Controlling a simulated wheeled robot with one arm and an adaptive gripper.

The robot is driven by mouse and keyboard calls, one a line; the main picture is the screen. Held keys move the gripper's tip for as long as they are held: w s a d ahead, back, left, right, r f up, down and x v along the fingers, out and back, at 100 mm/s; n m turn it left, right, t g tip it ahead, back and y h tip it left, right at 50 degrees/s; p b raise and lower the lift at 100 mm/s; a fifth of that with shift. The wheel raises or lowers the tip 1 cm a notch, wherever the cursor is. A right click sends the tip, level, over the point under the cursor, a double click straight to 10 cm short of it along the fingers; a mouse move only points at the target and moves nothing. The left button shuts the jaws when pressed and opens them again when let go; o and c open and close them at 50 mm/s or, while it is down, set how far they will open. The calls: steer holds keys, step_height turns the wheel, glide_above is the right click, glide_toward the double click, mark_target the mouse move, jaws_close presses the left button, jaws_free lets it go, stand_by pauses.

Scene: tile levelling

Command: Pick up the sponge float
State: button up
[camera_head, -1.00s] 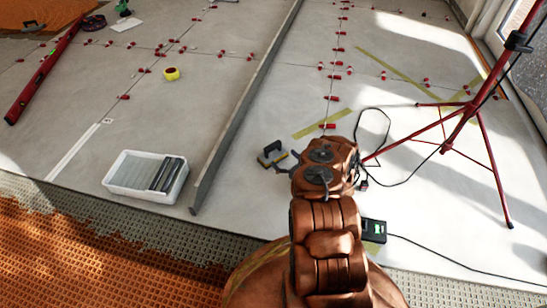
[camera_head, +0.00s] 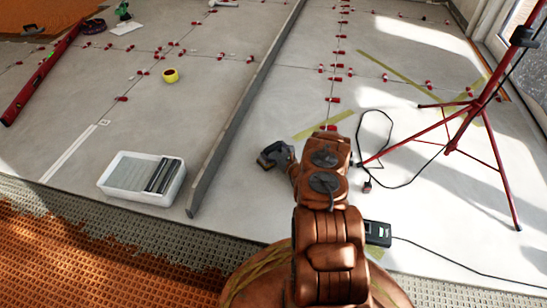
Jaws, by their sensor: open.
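My gripper (camera_head: 272,157) is low over the tiled floor in the middle of the view, at the end of my brown arm. It is open, its dark fingers pointing left. The sponge float, a small dark-handled tool with a yellow edge in the earlier view, lay at this same spot. Now my gripper covers that spot, and I cannot make out the float apart from the dark fingers. I cannot tell whether they touch it.
A long grey straightedge (camera_head: 240,117) lies left of my gripper. Beyond it are a white tray (camera_head: 116,193) and yellow tape roll (camera_head: 170,75). A red tripod (camera_head: 487,130) and black device (camera_head: 377,233) with cables are to the right. Red levelling clips (camera_head: 333,99) line the joints.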

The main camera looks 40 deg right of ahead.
steer(key=c, duration=1.1)
